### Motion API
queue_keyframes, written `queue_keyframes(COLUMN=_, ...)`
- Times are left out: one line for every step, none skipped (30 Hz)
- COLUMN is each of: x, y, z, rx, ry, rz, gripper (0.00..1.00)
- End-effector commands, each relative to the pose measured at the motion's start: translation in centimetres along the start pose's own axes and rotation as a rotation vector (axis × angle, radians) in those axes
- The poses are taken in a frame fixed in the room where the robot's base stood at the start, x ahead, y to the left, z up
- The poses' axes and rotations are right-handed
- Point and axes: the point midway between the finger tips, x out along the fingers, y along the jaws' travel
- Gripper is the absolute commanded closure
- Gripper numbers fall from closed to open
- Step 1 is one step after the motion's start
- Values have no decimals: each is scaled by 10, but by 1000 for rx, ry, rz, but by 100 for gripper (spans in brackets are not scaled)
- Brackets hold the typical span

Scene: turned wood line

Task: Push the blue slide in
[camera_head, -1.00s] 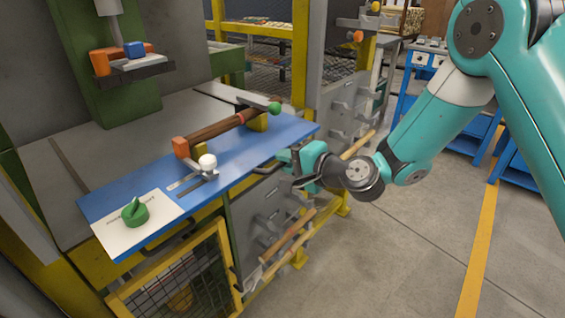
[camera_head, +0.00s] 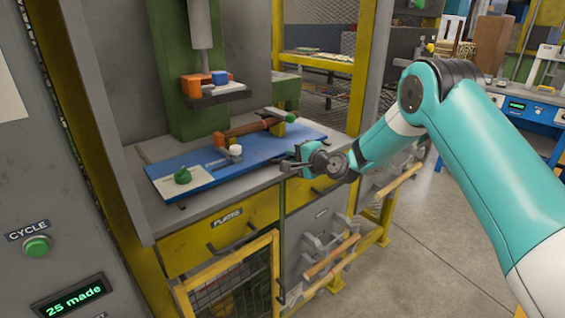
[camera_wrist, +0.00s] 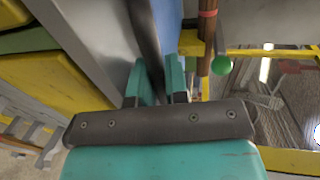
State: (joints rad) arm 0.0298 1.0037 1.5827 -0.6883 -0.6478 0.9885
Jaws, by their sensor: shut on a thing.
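The blue slide (camera_head: 205,172) is a flat blue board lying on the grey machine table, under the press head. It also shows at the top of the wrist view (camera_wrist: 171,22). It carries a turned wood piece between blocks, a white knob (camera_head: 235,150) and a green knob (camera_head: 183,176) on a white plate. My gripper (camera_head: 292,164) is at the slide's front right edge. In the wrist view its teal jaws (camera_wrist: 158,85) are shut on a dark bar (camera_wrist: 146,35) beside the slide, which looks like its handle. The bar's mounting is partly hidden.
The press ram (camera_head: 200,25) hangs above a small shelf with orange and blue blocks. A yellow post (camera_head: 358,70) stands right of the slide. Below are a yellow PLATES drawer (camera_head: 225,225) and a mesh cage. Floor at the right is open.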

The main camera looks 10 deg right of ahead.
Motion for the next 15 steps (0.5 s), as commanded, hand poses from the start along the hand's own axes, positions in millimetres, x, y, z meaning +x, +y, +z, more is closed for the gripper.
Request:
queue_keyframes(x=0, y=0, z=-4, rx=1, ry=4, rz=0, gripper=100)
queue_keyframes(x=0, y=0, z=-5, rx=1, ry=6, rz=0, gripper=100)
queue_keyframes(x=0, y=0, z=-6, rx=1, ry=7, rz=0, gripper=100)
queue_keyframes(x=0, y=0, z=-6, rx=1, ry=8, rz=0, gripper=100)
queue_keyframes(x=0, y=0, z=-7, rx=1, ry=9, rz=0, gripper=100)
queue_keyframes(x=0, y=0, z=-7, rx=1, ry=9, rz=0, gripper=100)
queue_keyframes(x=0, y=0, z=-7, rx=1, ry=9, rz=0, gripper=100)
queue_keyframes(x=0, y=0, z=-7, rx=1, ry=9, rz=0, gripper=100)
queue_keyframes(x=0, y=0, z=-7, rx=1, ry=9, rz=0, gripper=100)
queue_keyframes(x=0, y=0, z=-7, rx=1, ry=9, rz=0, gripper=100)
queue_keyframes(x=0, y=0, z=-7, rx=1, ry=9, rz=0, gripper=100)
queue_keyframes(x=0, y=0, z=-7, rx=1, ry=9, rz=0, gripper=100)
queue_keyframes(x=0, y=0, z=-7, rx=1, ry=9, rz=0, gripper=100)
queue_keyframes(x=0, y=0, z=-7, rx=1, ry=9, rz=0, gripper=79)
queue_keyframes(x=0, y=0, z=-6, rx=1, ry=9, rz=0, gripper=69)
